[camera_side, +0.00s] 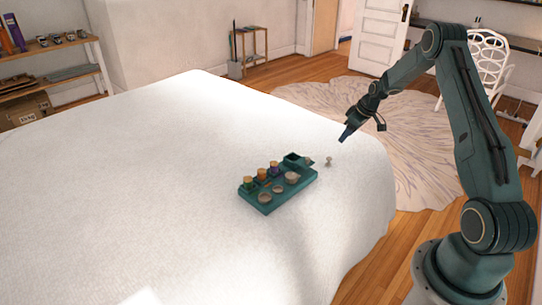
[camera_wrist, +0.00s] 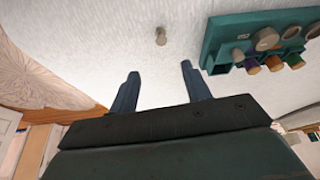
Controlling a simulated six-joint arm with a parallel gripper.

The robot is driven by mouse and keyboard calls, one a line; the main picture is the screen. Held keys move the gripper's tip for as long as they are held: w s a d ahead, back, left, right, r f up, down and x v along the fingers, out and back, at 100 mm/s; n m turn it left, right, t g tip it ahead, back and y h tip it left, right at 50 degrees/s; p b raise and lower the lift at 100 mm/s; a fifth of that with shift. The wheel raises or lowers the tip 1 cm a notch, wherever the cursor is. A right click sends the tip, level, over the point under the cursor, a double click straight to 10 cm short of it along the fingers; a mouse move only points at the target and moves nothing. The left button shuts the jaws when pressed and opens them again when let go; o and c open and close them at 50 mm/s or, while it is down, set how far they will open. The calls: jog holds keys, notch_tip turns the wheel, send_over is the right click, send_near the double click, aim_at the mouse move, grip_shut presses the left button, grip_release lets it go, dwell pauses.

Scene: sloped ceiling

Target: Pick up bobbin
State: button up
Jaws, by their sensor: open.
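A small pale grey bobbin (camera_side: 328,161) stands alone on the white cover of the bed, just right of a teal tray (camera_side: 268,208). In the wrist view the bobbin (camera_wrist: 160,36) is ahead of my fingers, roughly in line with the gap between them. My gripper (camera_side: 344,137) hangs above and slightly right of the bobbin in the side view, apart from it. In the wrist view its two blue-grey fingers (camera_wrist: 158,80) are spread wide with nothing between them. The gripper is open and empty.
The teal tray holds several coloured spools, such as an orange one (camera_side: 262,175), and round grey pieces. The bed cover (camera_side: 130,170) is otherwise largely clear. The bed's edge drops to the wooden floor (camera_side: 385,245) on the right. A shelf (camera_side: 70,75) stands far left.

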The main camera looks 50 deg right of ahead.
send_over(329, 158)
jog(key=s, duration=0.3)
jog(key=shift+w+d+f, duration=0.1)
jog(key=shift+w+f, duration=0.05)
jog(key=shift+f, duration=3.8)
jog(key=shift+x, duration=2.6)
grip_shut()
